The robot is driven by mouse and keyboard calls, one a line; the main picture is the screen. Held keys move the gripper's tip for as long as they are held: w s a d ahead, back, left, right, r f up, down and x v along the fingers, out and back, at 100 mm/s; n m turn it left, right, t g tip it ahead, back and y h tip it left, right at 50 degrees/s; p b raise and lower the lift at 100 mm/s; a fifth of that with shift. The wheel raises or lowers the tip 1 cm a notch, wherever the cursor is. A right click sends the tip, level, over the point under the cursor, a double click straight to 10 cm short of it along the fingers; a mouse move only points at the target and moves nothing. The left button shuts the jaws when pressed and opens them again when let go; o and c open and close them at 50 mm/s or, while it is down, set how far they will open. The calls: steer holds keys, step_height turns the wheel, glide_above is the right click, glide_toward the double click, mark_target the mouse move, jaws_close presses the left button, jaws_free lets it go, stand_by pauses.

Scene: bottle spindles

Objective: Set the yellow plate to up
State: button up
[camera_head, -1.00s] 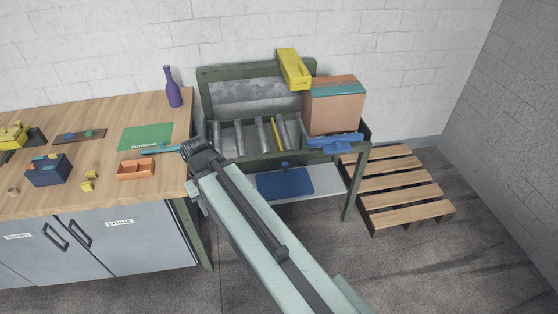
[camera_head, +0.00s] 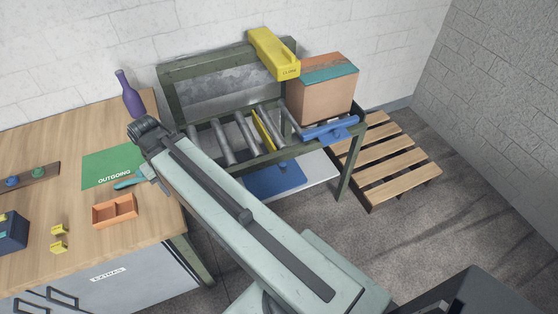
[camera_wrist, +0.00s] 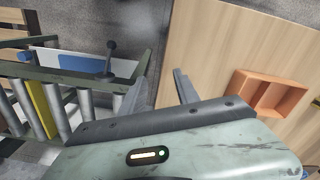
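The yellow plate (camera_head: 263,130) is a narrow strip between the grey rollers of the green-framed roller stand (camera_head: 212,67). It lies low among the rollers, and I cannot tell its exact tilt. In the wrist view the yellow plate (camera_wrist: 38,106) shows at the left between rollers. My gripper (camera_wrist: 158,90) has its two dark fingers apart with nothing between them, over the gap between stand and workbench. In the head view my gripper (camera_head: 147,133) is left of the rollers, apart from the plate; its fingers are hard to make out there.
A yellow labelled block (camera_head: 274,54) sits high on the stand. A cardboard box (camera_head: 322,90) and a blue part (camera_head: 331,129) are at its right end. A dark knobbed post (camera_wrist: 108,55) stands near my gripper. The workbench (camera_head: 150,205) holds an orange tray (camera_head: 115,210) and purple bottle (camera_head: 130,95).

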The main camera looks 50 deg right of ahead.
steer(key=shift+d, duration=0.1)
steer(key=m+t+y+b, duration=0.3)
steer(key=m+b, duration=0.9)
steer(key=m, duration=2)
glide_toward(283, 164)
steer(key=s+t+h, duration=0.1)
steer(key=b+x, duration=0.2)
steer(key=x, duration=0.1)
steer(key=b+x, duration=0.5)
steer(key=x, duration=0.1)
steer(key=shift+s+a, duration=0.15)
steer(key=shift+a, duration=0.15)
steer(key=shift+r, duration=0.1)
steer(key=shift+n, duration=0.3)
jaws_close()
steer(key=shift+r, duration=0.1)
